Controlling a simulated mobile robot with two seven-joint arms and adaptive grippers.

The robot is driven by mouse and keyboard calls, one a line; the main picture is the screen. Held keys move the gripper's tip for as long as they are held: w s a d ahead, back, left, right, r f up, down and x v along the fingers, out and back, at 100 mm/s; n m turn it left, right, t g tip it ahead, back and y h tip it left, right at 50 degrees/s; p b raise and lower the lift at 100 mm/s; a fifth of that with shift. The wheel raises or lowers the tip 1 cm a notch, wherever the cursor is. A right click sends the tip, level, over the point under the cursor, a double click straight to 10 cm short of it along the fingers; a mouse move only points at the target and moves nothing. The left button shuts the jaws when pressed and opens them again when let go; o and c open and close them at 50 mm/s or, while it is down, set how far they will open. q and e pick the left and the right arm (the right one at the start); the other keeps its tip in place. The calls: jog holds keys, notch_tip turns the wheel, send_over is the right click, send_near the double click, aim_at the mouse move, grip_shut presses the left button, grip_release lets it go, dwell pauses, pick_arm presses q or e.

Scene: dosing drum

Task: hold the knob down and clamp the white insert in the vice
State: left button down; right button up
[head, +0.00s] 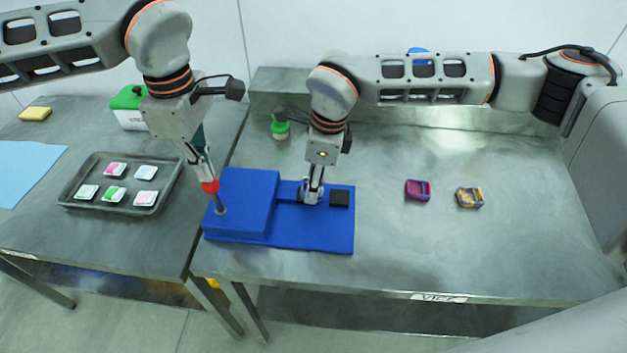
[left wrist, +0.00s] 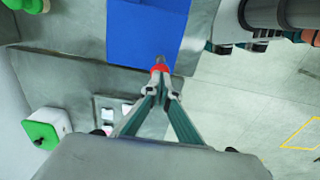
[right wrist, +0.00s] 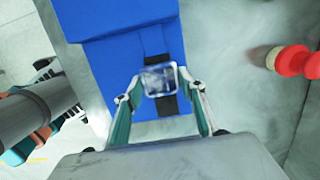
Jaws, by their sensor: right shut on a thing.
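The blue vice (head: 243,203) sits on the right-hand steel table, near its left edge. The red knob (head: 210,186) stands on a grey stem at the vice's left end. My left gripper (head: 207,178) comes down on the knob from above, its fingertips close together at it; the knob also shows in the left wrist view (left wrist: 159,69). Fingers partly hide the insert in the head view.
A grey tray (head: 67,195) with several white, coloured-top pieces is on the left table. Purple (head: 418,189) and yellow-grey (head: 469,197) blocks lie right of the vice.

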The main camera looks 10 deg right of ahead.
aim_at(212, 191)
pick_arm(q)
jog(key=shift+s+f, duration=0.1)
jog(key=shift+f, duration=3.1)
pick_arm(e)
jog(key=shift+f, duration=0.15)
jog(key=shift+f, duration=0.9)
jog(key=o, duration=1.1)
jog(key=o, duration=0.5)
